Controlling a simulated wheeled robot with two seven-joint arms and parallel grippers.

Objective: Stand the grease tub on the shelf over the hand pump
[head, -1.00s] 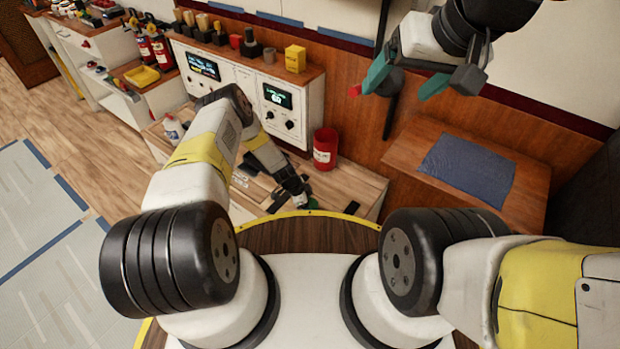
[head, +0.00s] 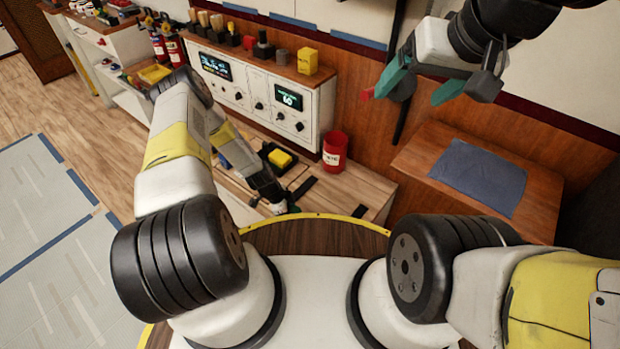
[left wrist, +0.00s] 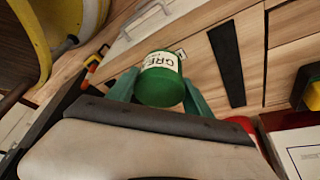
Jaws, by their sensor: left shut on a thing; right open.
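The grease tub (left wrist: 161,80) is green with a white label reading "GRE". In the left wrist view it sits between the green fingers of my left gripper (left wrist: 160,92), which is shut on it. In the head view my left gripper (head: 284,208) is low over the wooden bench, mostly hidden, and the tub does not show clearly. My right gripper (head: 408,92) is open and empty, high at the upper right in front of the wall. I cannot pick out the hand pump or the shelf over it with certainty.
A red can (head: 334,151) stands on the wooden bench (head: 368,190), near a black tray with a yellow block (head: 280,158). A control console (head: 262,88) stands behind, with a yellow box (head: 307,61) on top. A blue mat (head: 470,176) lies on a wooden surface at the right.

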